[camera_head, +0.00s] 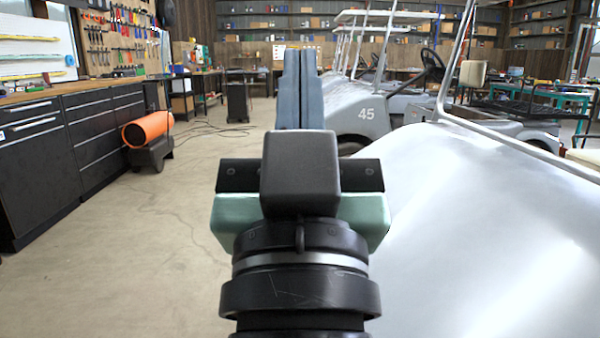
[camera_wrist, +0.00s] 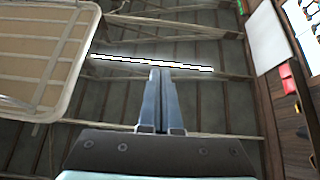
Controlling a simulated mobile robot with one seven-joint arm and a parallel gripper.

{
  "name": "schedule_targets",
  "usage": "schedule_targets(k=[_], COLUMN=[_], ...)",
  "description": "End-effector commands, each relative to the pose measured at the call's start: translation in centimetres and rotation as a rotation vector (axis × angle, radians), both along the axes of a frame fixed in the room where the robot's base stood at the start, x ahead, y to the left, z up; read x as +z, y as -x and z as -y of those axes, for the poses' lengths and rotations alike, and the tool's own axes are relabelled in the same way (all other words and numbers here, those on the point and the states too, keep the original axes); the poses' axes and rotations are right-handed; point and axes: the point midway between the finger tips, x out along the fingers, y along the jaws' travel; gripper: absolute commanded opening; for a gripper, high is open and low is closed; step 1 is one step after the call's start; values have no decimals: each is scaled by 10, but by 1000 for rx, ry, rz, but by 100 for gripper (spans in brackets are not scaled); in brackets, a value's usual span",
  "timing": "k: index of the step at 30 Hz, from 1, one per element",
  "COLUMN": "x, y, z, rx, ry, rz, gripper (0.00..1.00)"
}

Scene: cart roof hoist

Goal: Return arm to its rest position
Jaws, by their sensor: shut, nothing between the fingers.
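My gripper (camera_head: 299,52) is in the middle of the camera_head view, with its two grey-blue fingers together and nothing between them. The fingers point up and away from the body camera, in open air left of the nearest silver cart (camera_head: 490,240). In the wrist view my gripper (camera_wrist: 163,72) is shut and empty too, pointing toward the ceiling beams and a lit strip light (camera_wrist: 110,60). My wrist hides part of the floor and of the cart side.
A framed pale panel (camera_wrist: 40,50) is at the left of the wrist view. In the camera_head view, another cart marked 45 (camera_head: 366,114) stands behind the nearest one. Black drawer cabinets (camera_head: 40,150) and an orange cylinder (camera_head: 148,130) are at left. The floor between is mostly clear.

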Motion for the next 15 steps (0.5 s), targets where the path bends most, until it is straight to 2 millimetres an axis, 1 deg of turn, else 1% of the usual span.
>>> schedule_targets(k=[1, 2, 3, 5, 15], x=[51, 71, 97, 113, 216], y=[19, 31, 47, 42, 40], z=[0, 0, 0, 0, 0], rx=[0, -1, 0, -1, 1], ry=[0, 0, 0, 0, -1], rz=[86, 135, 203, 185, 178], gripper=[0, 0, 0, 0, 0])
